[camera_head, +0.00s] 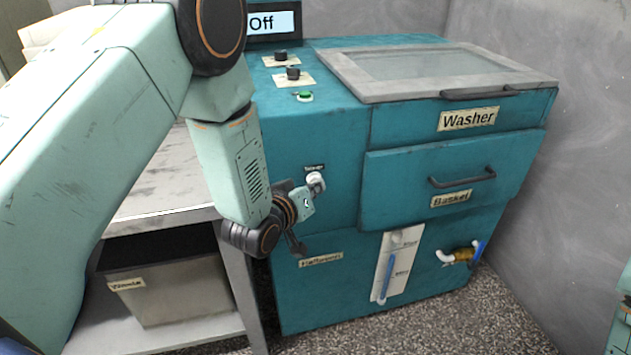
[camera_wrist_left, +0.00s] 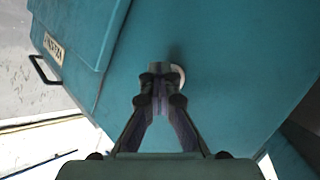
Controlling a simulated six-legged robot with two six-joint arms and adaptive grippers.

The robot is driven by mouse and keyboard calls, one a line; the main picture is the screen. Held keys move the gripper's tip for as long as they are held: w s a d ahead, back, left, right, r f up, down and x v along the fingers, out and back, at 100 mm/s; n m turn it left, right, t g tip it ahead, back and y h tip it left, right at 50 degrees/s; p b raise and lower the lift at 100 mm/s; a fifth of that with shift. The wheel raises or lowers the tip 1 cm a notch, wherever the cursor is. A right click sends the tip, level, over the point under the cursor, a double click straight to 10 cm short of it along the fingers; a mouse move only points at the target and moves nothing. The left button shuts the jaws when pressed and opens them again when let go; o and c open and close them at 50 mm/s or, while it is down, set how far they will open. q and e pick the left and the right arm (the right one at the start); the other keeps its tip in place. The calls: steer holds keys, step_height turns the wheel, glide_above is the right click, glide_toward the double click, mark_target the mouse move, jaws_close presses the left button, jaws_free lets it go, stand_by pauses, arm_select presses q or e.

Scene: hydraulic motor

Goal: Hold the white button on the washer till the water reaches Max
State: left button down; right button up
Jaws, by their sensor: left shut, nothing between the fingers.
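The teal washer (camera_head: 320,260) stands in the middle of the head view. The white button (camera_head: 316,180) sits on its front, left of the drawers. My left gripper (camera_head: 309,196) is shut and empty, with its tip right at the button. In the left wrist view, the closed fingers (camera_wrist_left: 160,78) partly cover the button (camera_wrist_left: 178,76); I cannot tell whether they press it. The level gauge (camera_head: 388,280) is a pale strip low on the washer front. Its blue column seems to end between the Min and Max labels. My right gripper is out of view.
A display (camera_head: 272,23) reads "Off" above two black knobs and a green button (camera_head: 304,96). The Basket drawer handle (camera_head: 463,180) juts out to the right. A metal table (camera_head: 165,205) with a grey bin (camera_head: 175,290) below stands left. A grey wall is at right.

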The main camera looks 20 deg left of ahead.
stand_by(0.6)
arm_select(q)
steer(key=shift+s+d+p, duration=0.3)
steer(key=shift+s+d, duration=0.15)
steer(key=shift+s, duration=0.2)
steer(key=shift+s+d+p, duration=0.45)
steer(key=shift+s+d, duration=0.25)
steer(key=shift+s, duration=0.35)
steer(key=shift+s+d+p, duration=0.4)
steer(key=shift+s+d, duration=0.3)
steer(key=shift+s, duration=0.35)
steer(key=s+a+f+m+g+y, duration=0.3)
steer(key=s+f+g, duration=0.4)
steer(key=s+f, duration=0.6)
steer(key=s+a+f+g, duration=0.2)
steer(key=s+g, duration=0.1)
steer(key=s, duration=0.8)
steer(key=s+a+f+g, duration=0.2)
steer(key=s+f+g, duration=0.1)
steer(key=s, duration=0.9)
steer(key=shift+g+h, duration=0.4)
steer(key=shift+g, duration=0.3)
